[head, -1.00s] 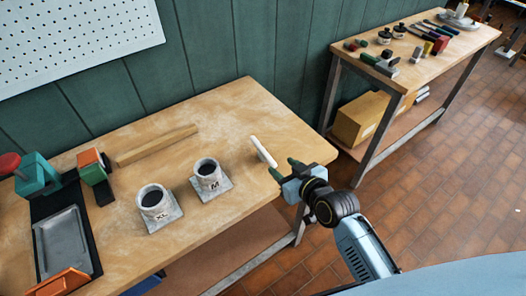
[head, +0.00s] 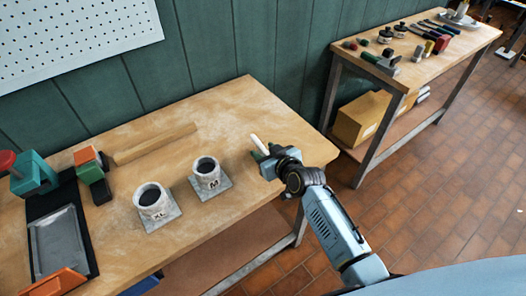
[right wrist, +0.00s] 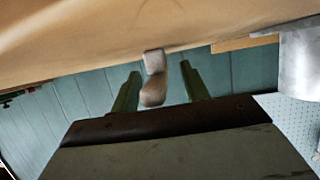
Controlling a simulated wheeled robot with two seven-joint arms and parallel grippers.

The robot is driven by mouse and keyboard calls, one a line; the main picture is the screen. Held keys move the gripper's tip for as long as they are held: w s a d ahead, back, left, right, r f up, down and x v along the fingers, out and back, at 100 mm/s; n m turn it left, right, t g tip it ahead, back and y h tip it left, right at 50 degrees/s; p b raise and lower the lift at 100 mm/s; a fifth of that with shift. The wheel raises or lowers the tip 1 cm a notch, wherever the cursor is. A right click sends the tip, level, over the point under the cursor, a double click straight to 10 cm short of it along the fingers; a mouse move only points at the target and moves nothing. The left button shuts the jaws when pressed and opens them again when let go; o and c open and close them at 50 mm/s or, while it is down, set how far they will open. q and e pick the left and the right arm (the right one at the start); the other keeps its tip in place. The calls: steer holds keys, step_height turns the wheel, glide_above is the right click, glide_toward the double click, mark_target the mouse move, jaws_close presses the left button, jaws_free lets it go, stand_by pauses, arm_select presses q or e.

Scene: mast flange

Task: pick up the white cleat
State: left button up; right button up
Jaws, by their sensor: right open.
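The white cleat (head: 258,143) is a slim pale bar near the right part of the near workbench, partly hidden by my right gripper (head: 265,152) in the head view. In the right wrist view the cleat (right wrist: 153,80) shows as a pale knobbed piece between the two green fingers of the right gripper (right wrist: 160,74). The fingers stand apart on either side of it, with gaps visible, and are open. My left gripper is in neither view.
Two grey flanged sockets, marked XL (head: 152,202) and M (head: 207,174), stand left of the gripper. A wooden strip (head: 155,143) lies behind them. A grey tray (head: 60,241) is at far left. A second bench (head: 470,44) with tools stands back right.

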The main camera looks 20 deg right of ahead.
mark_target(266, 151)
steer(key=shift+c, duration=0.3)
jaws_close()
step_height(266, 151, up, 10)
steer(key=shift+s+r+p, duration=0.1)
steer(key=shift+p, duration=0.95)
steer(key=s+d+r+m+h+b, duration=0.3)
steer(key=s+d+r+b, duration=0.1)
steer(key=s, duration=0.8)
step_height(266, 151, up, 2)
steer(key=shift+d+r+t+h, duration=0.3)
steer(key=shift+d+h, duration=0.1)
steer(key=shift+d, duration=0.15)
